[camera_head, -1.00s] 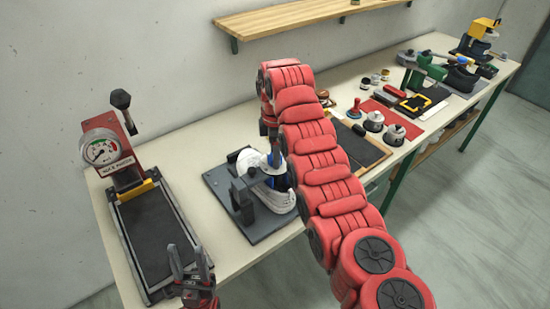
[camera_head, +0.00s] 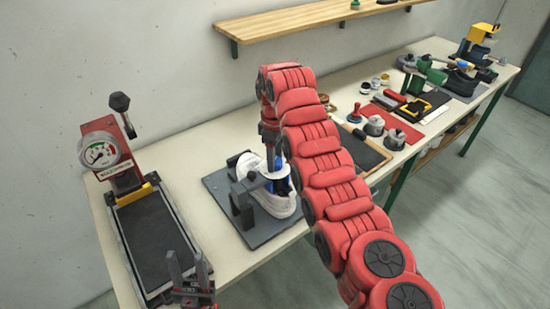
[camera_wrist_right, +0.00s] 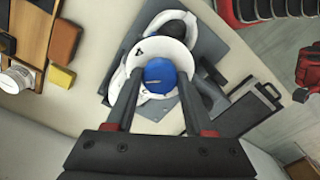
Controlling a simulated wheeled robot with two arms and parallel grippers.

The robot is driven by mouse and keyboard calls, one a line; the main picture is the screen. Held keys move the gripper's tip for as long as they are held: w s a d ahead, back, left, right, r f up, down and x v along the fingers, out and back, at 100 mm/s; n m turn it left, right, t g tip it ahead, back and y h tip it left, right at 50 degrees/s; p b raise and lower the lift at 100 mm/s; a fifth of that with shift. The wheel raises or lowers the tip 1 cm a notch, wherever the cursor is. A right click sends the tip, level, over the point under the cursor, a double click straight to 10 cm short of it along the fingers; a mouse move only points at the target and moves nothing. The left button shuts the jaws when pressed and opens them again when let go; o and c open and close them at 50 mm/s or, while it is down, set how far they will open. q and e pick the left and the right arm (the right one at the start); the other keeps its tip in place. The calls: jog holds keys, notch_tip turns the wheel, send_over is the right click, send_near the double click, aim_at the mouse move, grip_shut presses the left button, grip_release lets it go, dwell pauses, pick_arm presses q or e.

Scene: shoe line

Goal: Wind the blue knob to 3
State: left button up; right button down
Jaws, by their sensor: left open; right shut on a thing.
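The blue knob (camera_wrist_right: 160,74) is a round cap with a small pale mark, in the middle of the right wrist view. In the head view the knob (camera_head: 282,184) is partly hidden by my right gripper and arm. My right gripper (camera_wrist_right: 160,84) is shut on the knob from above, one finger on each side. My left gripper (camera_head: 187,262) is open and empty, low in the head view, near the front of the press at left.
The knob's fixture, with a white shoe, stands on a dark base plate (camera_head: 222,187) on the bench. A gauge press (camera_head: 148,235) stands left of it. Tins, a red mat (camera_head: 408,128) and tools lie to the right. A wooden shelf (camera_head: 300,15) hangs above.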

jog(key=shift+w+r, duration=0.1)
jog(key=shift+c, duration=1.3)
grip_release()
notch_tip(320, 180, up, 5)
jog(key=shift+b, duration=0.35)
notch_tip(320, 180, up, 12)
jog(key=p, duration=1.1)
jog(key=shift+r, duration=0.2)
jog(key=shift+f, duration=0.1)
